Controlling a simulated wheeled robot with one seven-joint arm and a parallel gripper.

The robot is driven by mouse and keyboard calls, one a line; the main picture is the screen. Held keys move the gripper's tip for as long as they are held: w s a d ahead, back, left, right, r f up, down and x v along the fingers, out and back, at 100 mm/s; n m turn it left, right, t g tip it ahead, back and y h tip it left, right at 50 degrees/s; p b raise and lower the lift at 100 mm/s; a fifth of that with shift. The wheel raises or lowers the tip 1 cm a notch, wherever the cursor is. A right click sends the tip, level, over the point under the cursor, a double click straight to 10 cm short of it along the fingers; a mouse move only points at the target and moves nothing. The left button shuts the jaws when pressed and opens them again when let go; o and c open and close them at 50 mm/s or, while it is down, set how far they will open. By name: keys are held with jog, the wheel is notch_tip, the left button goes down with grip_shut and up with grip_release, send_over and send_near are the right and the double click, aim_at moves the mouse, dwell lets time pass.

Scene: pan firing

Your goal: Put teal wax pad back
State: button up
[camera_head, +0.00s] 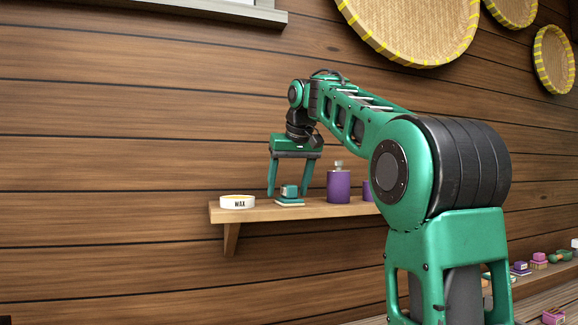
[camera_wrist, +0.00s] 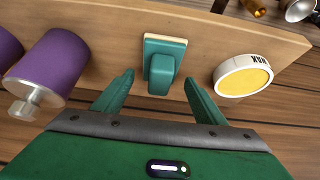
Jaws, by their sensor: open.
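The teal wax pad (camera_head: 290,197) rests on the wooden wall shelf (camera_head: 335,210), between a white wax tin and a purple bottle. In the wrist view the teal wax pad (camera_wrist: 161,62) has a pale base and a teal handle block. My gripper (camera_head: 291,192) is open and points down over the pad. In the wrist view its two fingers (camera_wrist: 160,84) stand apart on either side of the handle, with nothing held.
The white wax tin (camera_head: 237,202) with yellow wax stands left of the pad. A purple bottle (camera_head: 339,186) stands right of it, with another purple item (camera_head: 367,190) partly hidden by my arm. Baskets (camera_head: 415,25) hang above. Several small pads (camera_head: 540,262) lie at the lower right.

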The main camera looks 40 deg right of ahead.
jog(key=shift+v, duration=1.65)
jog(key=shift+s+a+r, duration=0.15)
jog(key=shift+s+r, duration=0.05)
jog(key=shift+r, duration=0.45)
jog(key=shift+s+a+r, duration=0.15)
jog(key=shift+a+r, duration=0.05)
jog(key=shift+r, duration=0.4)
jog(key=shift+v, duration=2.4)
jog(key=shift+d, duration=0.1)
